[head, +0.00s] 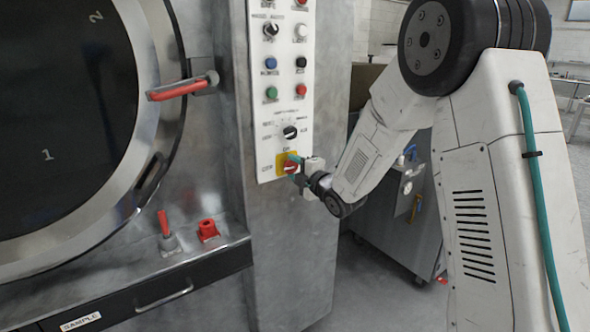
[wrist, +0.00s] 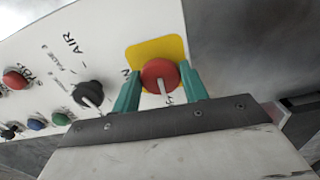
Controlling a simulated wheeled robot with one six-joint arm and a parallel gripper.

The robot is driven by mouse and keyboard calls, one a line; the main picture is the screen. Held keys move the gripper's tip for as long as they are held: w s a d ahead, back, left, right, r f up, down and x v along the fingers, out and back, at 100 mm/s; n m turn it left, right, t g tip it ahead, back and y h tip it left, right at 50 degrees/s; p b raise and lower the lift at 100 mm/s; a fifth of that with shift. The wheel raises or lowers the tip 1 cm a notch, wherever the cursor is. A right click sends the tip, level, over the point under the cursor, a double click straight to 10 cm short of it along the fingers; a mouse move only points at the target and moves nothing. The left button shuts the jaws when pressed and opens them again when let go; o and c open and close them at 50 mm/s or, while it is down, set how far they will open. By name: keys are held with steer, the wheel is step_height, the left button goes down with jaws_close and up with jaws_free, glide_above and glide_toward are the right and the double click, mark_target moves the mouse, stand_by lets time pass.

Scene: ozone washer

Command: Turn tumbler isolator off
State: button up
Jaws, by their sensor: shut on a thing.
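The tumbler isolator is a red rotary knob (head: 291,168) on a yellow plate (head: 281,171) at the bottom of the white control panel. In the wrist view the red knob (wrist: 160,74) shows a pale pointer line running toward my gripper, and the yellow plate (wrist: 152,47) lies behind it. My gripper (head: 297,164) reaches the knob from the right. In the wrist view the green fingers of my gripper (wrist: 160,90) stand on both sides of the knob and are shut on it. The lower part of the knob is hidden by the gripper body.
The white panel (head: 265,140) carries a black selector (head: 290,132) just above and several coloured buttons higher up. The round door (head: 70,110) with a red handle (head: 176,90) is at left. A red-handled lever (head: 164,225) and red block (head: 208,229) sit on the ledge below.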

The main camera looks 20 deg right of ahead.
steer(key=shift+n, duration=0.4)
steer(key=o, duration=0.9)
steer(key=shift+o, duration=0.2)
steer(key=shift+s, duration=0.1)
steer(key=v, duration=0.7)
steer(key=shift+s+d, duration=0.15)
steer(key=shift+s, duration=0.15)
